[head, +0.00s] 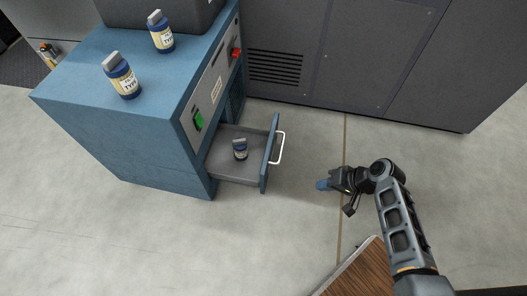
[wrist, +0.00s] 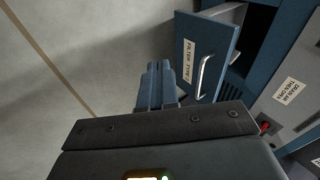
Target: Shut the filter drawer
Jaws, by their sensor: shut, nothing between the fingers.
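The filter drawer (head: 270,155) stands pulled out from the front of the blue cabinet (head: 120,140). Its blue front has a white bar handle (head: 280,148), and a small blue bottle (head: 240,149) stands inside on the grey drawer floor. In the wrist view the drawer front (wrist: 203,50) shows a label reading "FILTER TYPE" and its handle (wrist: 205,78). My gripper (head: 322,185) is shut and empty, to the right of the drawer front and apart from it. Its blue fingers also show in the wrist view (wrist: 158,75), left of the handle.
Two labelled blue bottles, one nearer (head: 122,77) and one farther (head: 160,34), stand on the cabinet top. A green switch (head: 199,121) and a red knob (head: 236,53) are on its front. Dark grey cabinets (head: 340,50) line the back. The floor between gripper and drawer is clear.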

